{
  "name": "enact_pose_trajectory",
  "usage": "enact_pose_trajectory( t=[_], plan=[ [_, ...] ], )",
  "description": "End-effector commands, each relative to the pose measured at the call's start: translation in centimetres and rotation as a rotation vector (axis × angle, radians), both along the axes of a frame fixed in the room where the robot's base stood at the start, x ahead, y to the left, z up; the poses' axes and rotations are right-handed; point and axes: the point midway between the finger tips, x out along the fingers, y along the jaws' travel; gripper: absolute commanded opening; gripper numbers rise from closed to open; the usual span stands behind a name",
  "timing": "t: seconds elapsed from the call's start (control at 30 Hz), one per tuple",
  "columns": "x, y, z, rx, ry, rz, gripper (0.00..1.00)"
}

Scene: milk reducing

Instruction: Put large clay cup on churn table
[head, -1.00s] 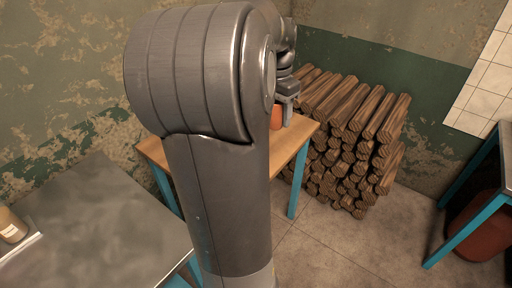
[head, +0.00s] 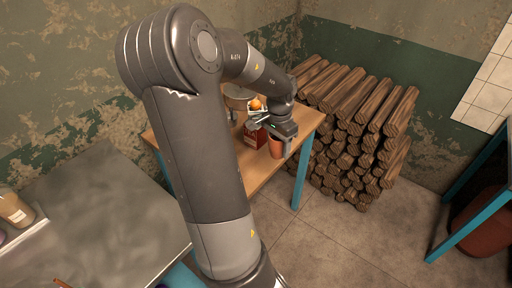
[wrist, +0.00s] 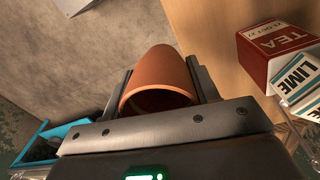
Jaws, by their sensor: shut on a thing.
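The clay cup (wrist: 160,80) is orange-brown and sits between the two fingers of my gripper (wrist: 160,98) in the wrist view. The gripper is shut on it. In the head view the cup (head: 276,147) hangs below my gripper (head: 285,140) at the front right part of a wooden table (head: 262,176) with blue legs. The wrist view shows the cup over the table's edge region, with wood on one side and floor on the other. I cannot tell whether the cup touches the table, or whether this is the churn table.
A red tea box (wrist: 268,50) and a lime carton (wrist: 298,84) stand close to the gripper's right. An orange fruit (head: 256,104) and a metal vessel (head: 238,97) are behind. Stacked logs (head: 355,120) lie right of the table. A grey metal table (head: 105,205) is at front left.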

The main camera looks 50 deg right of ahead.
Motion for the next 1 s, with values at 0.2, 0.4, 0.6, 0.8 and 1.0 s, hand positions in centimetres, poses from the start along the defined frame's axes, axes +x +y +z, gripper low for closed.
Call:
enact_pose_trajectory(
  t=[0.2, 0.4, 0.6, 0.8, 1.0],
  plan=[
    [5.0, 1.2, -3.1, 0.001, 0.005, 0.005, 0.31],
    [8.5, 2.0, -5.2, -0.001, 0.003, 0.003, 0.31],
    [9.7, 2.3, -6.1, 0.000, 0.001, 0.001, 0.31],
    [9.6, 2.2, -8.6, 0.001, 0.003, -0.001, 0.31],
    [9.7, 2.2, -9.9, 0.000, 0.000, 0.001, 0.31]
  ],
)
